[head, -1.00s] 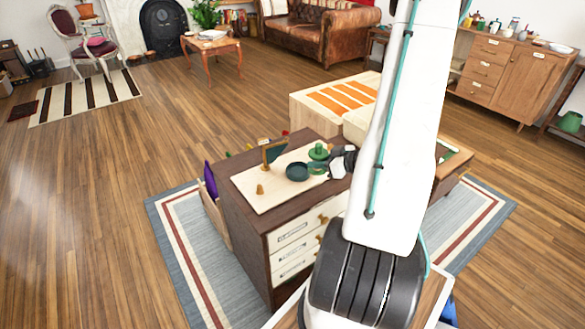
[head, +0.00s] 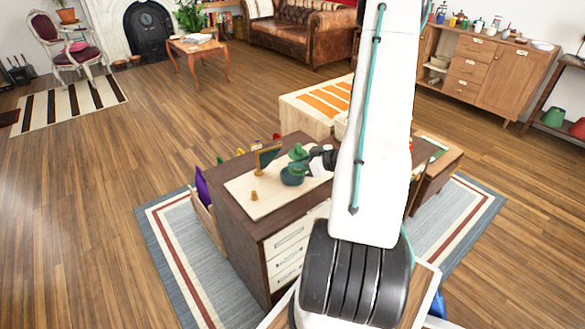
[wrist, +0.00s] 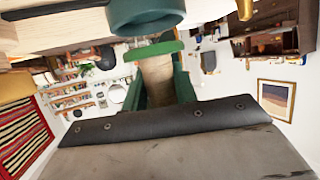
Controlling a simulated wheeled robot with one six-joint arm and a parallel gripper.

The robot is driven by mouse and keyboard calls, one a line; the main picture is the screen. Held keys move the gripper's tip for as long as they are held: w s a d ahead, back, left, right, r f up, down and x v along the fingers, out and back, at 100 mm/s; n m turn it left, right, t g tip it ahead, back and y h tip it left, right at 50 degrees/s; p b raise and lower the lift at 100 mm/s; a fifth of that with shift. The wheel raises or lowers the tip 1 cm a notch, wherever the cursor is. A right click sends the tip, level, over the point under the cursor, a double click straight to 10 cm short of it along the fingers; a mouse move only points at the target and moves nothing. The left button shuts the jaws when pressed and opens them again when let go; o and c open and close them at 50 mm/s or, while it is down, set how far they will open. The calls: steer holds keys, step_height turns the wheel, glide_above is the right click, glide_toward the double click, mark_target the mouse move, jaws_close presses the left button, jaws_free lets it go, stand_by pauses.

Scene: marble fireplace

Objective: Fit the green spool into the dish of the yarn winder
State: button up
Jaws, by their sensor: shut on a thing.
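The yarn winder's dark green dish (head: 291,178) stands on a pale board (head: 244,190) on the brown cabinet; its rim shows at the top of the wrist view (wrist: 145,14). My gripper (head: 316,160) is right of and above the dish. In the wrist view my gripper (wrist: 158,88) is shut on the green spool (wrist: 155,50), whose green flange and tan middle show between the fingers. The flange is close to the dish rim; whether they touch I cannot tell. In the head view the spool overlaps the dish and is hard to make out.
Another green piece (head: 298,152) stands behind the dish, partly hidden by my gripper. A pale box with orange stripes (head: 325,98) is behind the cabinet.

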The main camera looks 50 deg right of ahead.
steer(key=shift+w+a+f, duration=0.1)
steer(key=shift+w, duration=1)
steer(key=shift+w+f, duration=0.1)
steer(key=shift+f, duration=1.7)
steer(key=o, duration=1)
